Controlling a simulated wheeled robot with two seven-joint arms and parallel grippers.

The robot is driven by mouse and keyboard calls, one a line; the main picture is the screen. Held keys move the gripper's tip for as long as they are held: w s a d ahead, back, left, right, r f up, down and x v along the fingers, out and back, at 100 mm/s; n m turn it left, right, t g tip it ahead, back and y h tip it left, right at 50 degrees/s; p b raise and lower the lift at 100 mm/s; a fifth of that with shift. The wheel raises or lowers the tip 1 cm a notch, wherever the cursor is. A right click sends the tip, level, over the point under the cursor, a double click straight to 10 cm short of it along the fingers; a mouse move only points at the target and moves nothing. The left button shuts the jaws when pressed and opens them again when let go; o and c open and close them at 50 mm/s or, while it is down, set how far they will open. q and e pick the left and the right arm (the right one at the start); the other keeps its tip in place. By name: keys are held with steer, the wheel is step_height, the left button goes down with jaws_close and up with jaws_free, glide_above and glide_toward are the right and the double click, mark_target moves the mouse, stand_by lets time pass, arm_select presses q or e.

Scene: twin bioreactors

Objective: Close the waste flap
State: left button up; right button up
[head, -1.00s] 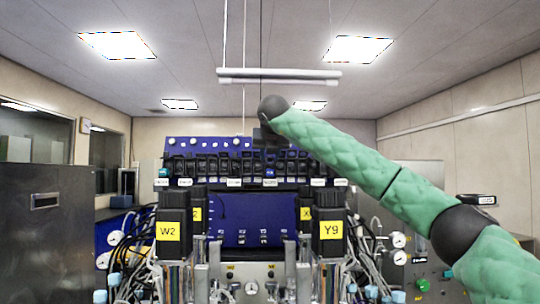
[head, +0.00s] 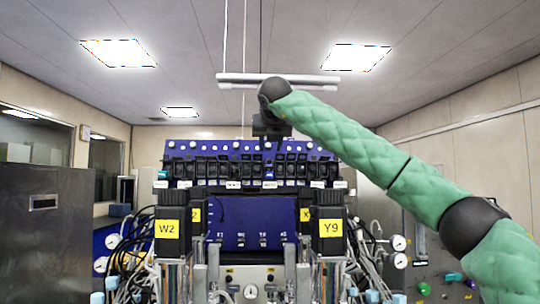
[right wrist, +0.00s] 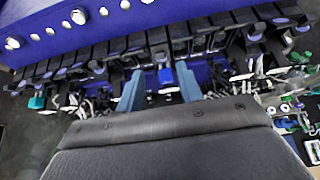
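No part is clearly marked as the waste flap, and I cannot tell which part it is. A small blue piece (head: 268,173) sits mid-row among black blocks on the bioreactor rack. It also shows in the right wrist view (right wrist: 166,76), in line with the gap between the fingers. My right gripper (head: 269,130) hangs in front of the rack's upper part. Its two blue-grey fingers are apart in the right wrist view (right wrist: 160,82). I cannot see anything held, and contact with the blue piece cannot be told. My left gripper is not in view.
Black towers labelled W2 (head: 166,229) and Y9 (head: 329,228) flank a dark blue panel (head: 252,222). Tubes and cables hang at both sides. A grey metal cabinet (head: 45,240) stands at left. A white bar (head: 235,80) hangs overhead.

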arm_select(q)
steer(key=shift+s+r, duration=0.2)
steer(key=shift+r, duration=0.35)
arm_select(e)
steer(key=shift+v, duration=0.75)
